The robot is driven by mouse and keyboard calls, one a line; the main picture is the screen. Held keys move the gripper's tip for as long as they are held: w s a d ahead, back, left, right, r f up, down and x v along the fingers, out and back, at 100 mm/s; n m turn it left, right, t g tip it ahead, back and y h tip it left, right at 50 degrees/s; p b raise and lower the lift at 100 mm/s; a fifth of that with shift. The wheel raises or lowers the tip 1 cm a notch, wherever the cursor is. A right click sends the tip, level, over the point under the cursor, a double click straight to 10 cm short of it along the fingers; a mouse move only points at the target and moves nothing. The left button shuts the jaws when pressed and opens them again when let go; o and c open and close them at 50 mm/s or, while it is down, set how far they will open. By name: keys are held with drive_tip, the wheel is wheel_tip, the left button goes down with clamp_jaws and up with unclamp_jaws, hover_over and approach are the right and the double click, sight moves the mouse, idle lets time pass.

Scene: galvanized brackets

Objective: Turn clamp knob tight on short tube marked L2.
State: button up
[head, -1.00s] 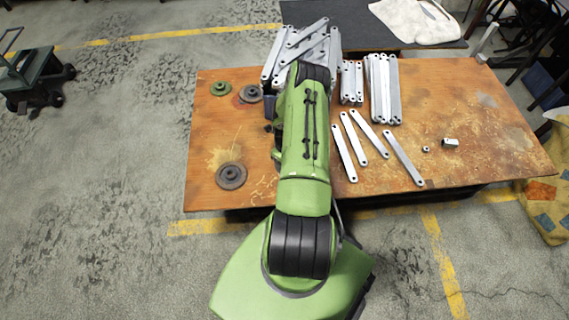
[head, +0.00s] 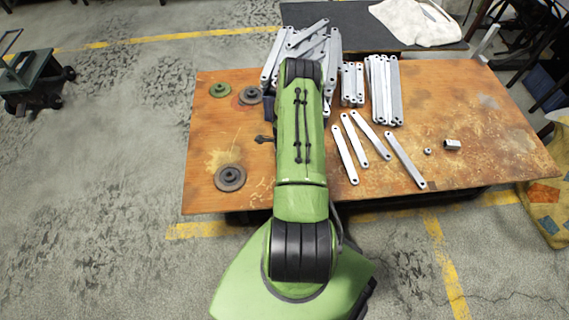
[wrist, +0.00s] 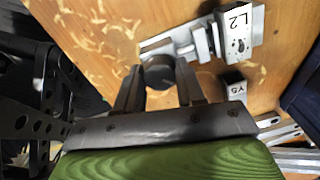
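The short tube marked L2 (wrist: 240,32) shows at the upper right of the wrist view, with its label facing the camera. A metal clamp (wrist: 185,42) reaches from it to the left. The clamp's dark round knob (wrist: 159,71) lies between the fingertips of my gripper (wrist: 159,82), one finger on each side. The gaps are too small and dark to tell whether the fingers press on the knob. In the head view, my green arm hides the gripper, the knob and the L2 tube.
A tube marked Y5 (wrist: 235,88) stands close to L2. In the head view, the table (head: 460,105) holds stacked brackets (head: 384,90), several loose flat bars (head: 404,160), dark discs (head: 230,178) and a small metal block (head: 452,145).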

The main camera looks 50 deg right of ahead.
drive_tip(key=c, duration=0.4)
